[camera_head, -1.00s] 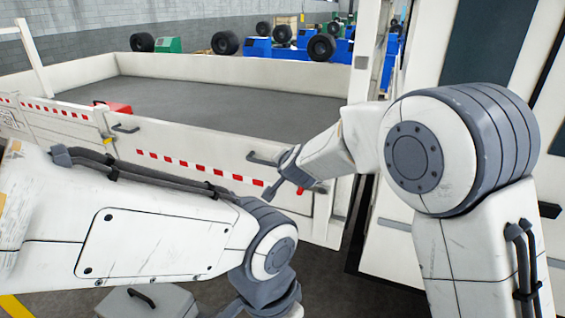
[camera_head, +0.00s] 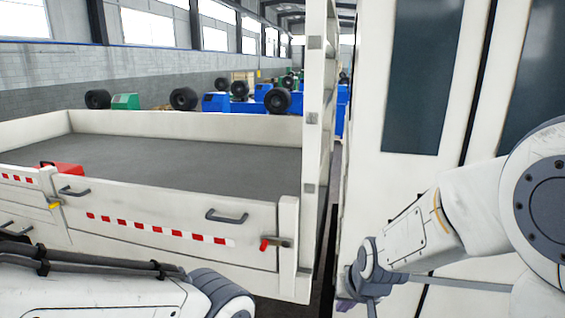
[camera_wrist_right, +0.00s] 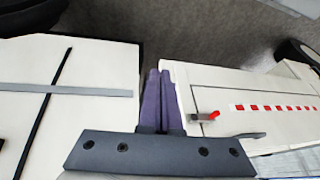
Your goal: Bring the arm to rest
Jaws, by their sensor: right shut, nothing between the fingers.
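My right arm comes in at the right edge of the head view. Its forearm points left and down.
A white truck bed (camera_head: 150,205) with a grey floor fills the left. A red box (camera_head: 62,169) sits at its left side, and a red latch (camera_head: 265,244) is at its corner. Blue machines (camera_head: 270,100) are far behind.

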